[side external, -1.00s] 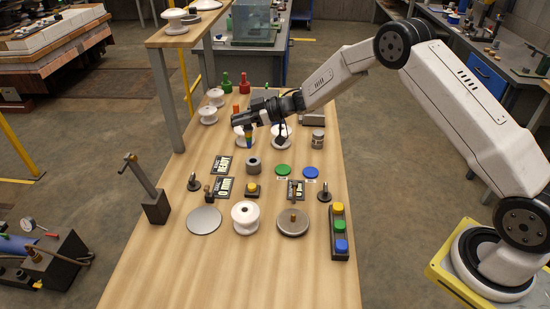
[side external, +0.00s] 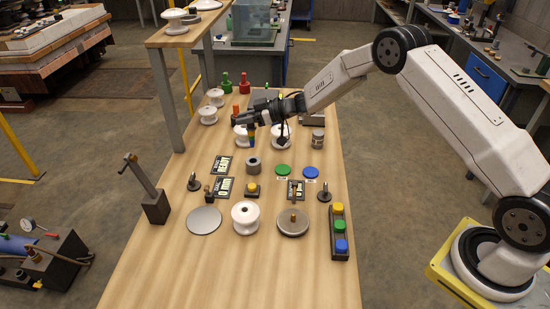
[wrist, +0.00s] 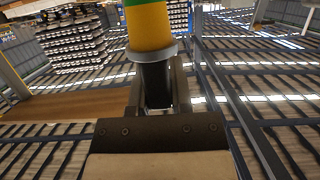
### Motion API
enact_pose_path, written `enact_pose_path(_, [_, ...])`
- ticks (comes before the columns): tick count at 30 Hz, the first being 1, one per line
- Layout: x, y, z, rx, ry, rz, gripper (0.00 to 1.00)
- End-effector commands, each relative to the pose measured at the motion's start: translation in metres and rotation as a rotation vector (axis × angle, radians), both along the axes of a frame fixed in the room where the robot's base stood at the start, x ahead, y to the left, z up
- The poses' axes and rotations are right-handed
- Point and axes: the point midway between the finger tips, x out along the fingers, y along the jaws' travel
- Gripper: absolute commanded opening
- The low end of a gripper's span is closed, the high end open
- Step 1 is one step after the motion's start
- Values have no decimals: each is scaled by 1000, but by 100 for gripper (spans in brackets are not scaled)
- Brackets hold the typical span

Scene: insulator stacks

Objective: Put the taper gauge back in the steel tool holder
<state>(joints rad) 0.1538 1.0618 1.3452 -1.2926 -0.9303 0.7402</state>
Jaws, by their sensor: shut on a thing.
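The taper gauge (side external: 252,139) hangs from my gripper (side external: 252,122) in the side view, above the table and beyond the steel tool holder. In the wrist view the gauge (wrist: 151,28) has a green and yellow body, a grey collar and a black grip. My gripper (wrist: 160,98) is shut on the black grip. The far end of the gauge is out of the wrist view. The steel tool holder (side external: 253,166), a short grey cylinder with a dark opening, stands upright on the table, apart from the gauge.
White insulators stand behind the gauge, one at the right (side external: 281,138). Green (side external: 283,170) and blue (side external: 311,172) discs lie right of the holder. A yellow button (side external: 252,188) and a white spool (side external: 245,217) are nearer the front.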

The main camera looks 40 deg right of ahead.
Motion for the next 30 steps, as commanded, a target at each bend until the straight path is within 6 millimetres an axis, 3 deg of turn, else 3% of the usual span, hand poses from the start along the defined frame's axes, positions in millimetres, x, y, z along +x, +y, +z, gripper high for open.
enact_pose_path(18, [0, 0, -40, 1, 0, 1, 0])
enact_pose_path(30, [0, 0, -47, 1, -1, 0, 0])
